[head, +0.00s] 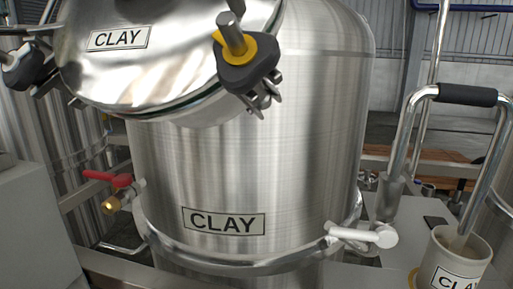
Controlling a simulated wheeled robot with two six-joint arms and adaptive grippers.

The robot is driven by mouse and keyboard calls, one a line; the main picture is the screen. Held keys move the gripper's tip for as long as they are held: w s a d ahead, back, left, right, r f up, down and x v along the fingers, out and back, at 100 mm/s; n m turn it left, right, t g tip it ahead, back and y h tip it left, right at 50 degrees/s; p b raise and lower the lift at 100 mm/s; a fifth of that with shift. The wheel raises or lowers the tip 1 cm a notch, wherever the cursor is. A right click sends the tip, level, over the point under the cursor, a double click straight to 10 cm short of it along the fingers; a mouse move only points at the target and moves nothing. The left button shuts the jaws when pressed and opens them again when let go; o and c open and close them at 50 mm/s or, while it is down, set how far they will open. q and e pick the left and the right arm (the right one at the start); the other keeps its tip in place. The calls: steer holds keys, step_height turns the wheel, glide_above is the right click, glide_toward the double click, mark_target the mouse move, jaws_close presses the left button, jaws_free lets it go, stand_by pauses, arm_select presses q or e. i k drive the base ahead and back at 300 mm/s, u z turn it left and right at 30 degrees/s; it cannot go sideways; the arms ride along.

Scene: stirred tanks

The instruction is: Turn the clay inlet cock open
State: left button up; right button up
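A steel tank (245,165) labelled CLAY fills the middle of the head view. At its lower left is a small cock with a red lever (108,178) and a brass end (111,205). The red lever points left, roughly level. At its lower right is a fitting with a pale lever (368,236), lying roughly level and pointing right. The frame does not mark which of the two is the inlet cock.
A round lid (165,65) labelled CLAY, with black knobs, covers the upper left. A cup (438,262) labelled CLAY stands lower right below a bent metal tube with a black sleeve (467,95). A grey box (35,225) stands lower left. Steel rails cross low.

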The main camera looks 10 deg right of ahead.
mark_target(386, 236)
steer(key=z, duration=0.05)
steer(key=k, duration=1.45)
